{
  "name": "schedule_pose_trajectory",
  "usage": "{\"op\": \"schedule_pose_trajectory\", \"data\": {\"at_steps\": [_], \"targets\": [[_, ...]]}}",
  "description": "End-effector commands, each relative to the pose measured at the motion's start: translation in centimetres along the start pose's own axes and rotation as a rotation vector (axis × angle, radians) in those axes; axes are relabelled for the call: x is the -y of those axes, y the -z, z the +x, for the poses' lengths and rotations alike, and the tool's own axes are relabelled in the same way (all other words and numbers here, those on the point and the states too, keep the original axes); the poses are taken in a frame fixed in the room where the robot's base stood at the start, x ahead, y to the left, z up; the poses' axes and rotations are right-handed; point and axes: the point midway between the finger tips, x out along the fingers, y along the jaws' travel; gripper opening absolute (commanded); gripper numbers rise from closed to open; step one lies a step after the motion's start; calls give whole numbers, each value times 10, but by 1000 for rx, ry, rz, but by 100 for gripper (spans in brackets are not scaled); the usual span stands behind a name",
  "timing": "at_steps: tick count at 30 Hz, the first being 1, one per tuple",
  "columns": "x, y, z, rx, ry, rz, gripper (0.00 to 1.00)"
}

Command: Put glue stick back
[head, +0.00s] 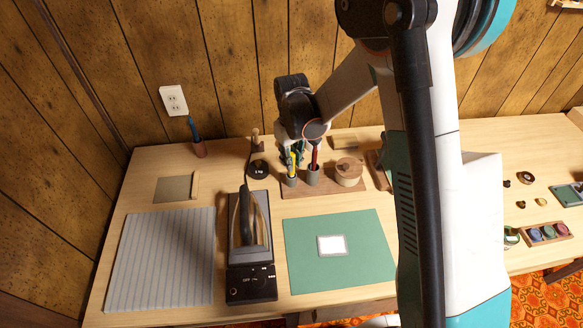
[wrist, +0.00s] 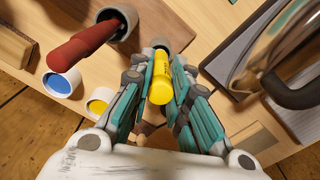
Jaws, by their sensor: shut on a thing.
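My gripper (wrist: 160,95) is shut on a yellow glue stick (wrist: 161,75), which lies between its teal finger pads in the wrist view. The stick's far end meets the rim of a small grey cup (wrist: 155,45); I cannot tell how deep it sits inside. In the head view the yellow stick (head: 292,166) shows just above the grey cup (head: 291,181) on a wooden tray (head: 330,190), with my gripper (head: 294,150) over it. A second grey cup (head: 313,177) beside it holds a red-handled tool (head: 315,155).
A round lidded wooden box (head: 348,172) stands on the tray's right. An iron (head: 246,225) stands on its base to the front left. A green mat (head: 305,265) with a white card lies in front. Blue-topped (wrist: 60,83) and yellow-topped (wrist: 100,101) pots show near my gripper.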

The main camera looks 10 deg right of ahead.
Motion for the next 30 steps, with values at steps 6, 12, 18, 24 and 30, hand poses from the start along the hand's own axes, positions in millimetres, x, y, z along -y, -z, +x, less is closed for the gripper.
{"op": "schedule_pose_trajectory", "data": {"at_steps": [6,12,18,24,30], "targets": [[0,0,33,0,0,0,0],[0,0,37,0,0,0,0],[0,0,40,0,0,0,0],[0,0,39,0,0,0,37],[0,0,39,0,0,0,37]]}}
